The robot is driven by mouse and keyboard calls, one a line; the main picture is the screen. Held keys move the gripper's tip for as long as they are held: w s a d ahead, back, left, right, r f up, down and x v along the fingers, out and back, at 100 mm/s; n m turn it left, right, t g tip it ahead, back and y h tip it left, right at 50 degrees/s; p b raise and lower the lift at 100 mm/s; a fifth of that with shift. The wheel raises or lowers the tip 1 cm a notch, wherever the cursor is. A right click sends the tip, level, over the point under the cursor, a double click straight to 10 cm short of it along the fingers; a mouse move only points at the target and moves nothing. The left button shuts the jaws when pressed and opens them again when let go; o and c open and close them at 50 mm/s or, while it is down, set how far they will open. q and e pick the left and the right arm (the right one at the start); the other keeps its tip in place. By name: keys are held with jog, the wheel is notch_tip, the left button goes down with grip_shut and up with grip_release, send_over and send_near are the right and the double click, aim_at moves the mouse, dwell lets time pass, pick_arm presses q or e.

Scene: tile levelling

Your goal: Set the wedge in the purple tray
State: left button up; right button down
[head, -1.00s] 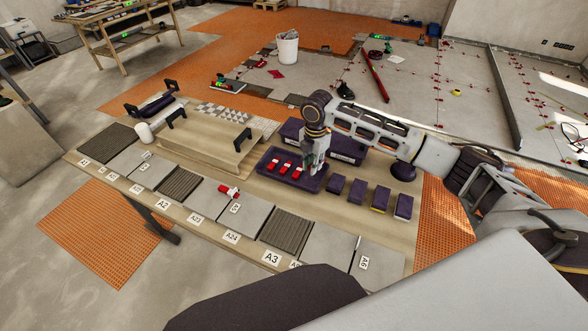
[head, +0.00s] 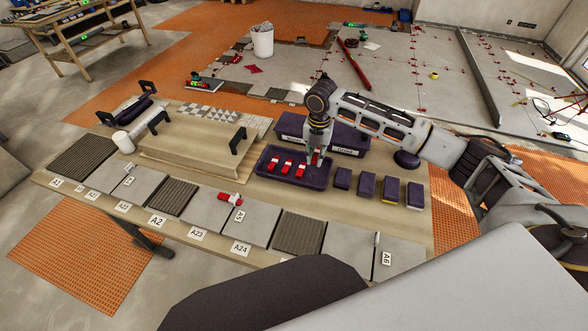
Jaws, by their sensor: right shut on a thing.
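The purple tray (head: 294,181) lies on the bench right of centre, with several red wedges in a row in it, such as the left one (head: 274,167). My right gripper (head: 314,161) points down over the tray's right part. It is shut on a red wedge (head: 315,158), mostly hidden by the fingers. Whether that wedge touches the tray floor I cannot tell. Another red wedge (head: 232,199) lies on a grey tile left of the tray. My left gripper is not in view.
Purple bins (head: 296,126) stand just behind the tray. Several dark purple blocks (head: 366,185) stand to its right. A raised board with handles (head: 190,150) is to its left. Labelled tiles (head: 209,211) line the bench's front edge.

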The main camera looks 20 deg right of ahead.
dwell(0.3)
send_over(313, 179)
jog(key=shift+s+f, duration=0.15)
jog(key=shift+f, duration=2.35)
jog(key=shift+f, duration=0.1)
jog(key=shift+f, duration=2.4)
jog(key=c, duration=1.3)
grip_release()
jog(key=shift+f, duration=0.1)
jog(key=shift+c, duration=0.2)
jog(key=shift+r, duration=6.15)
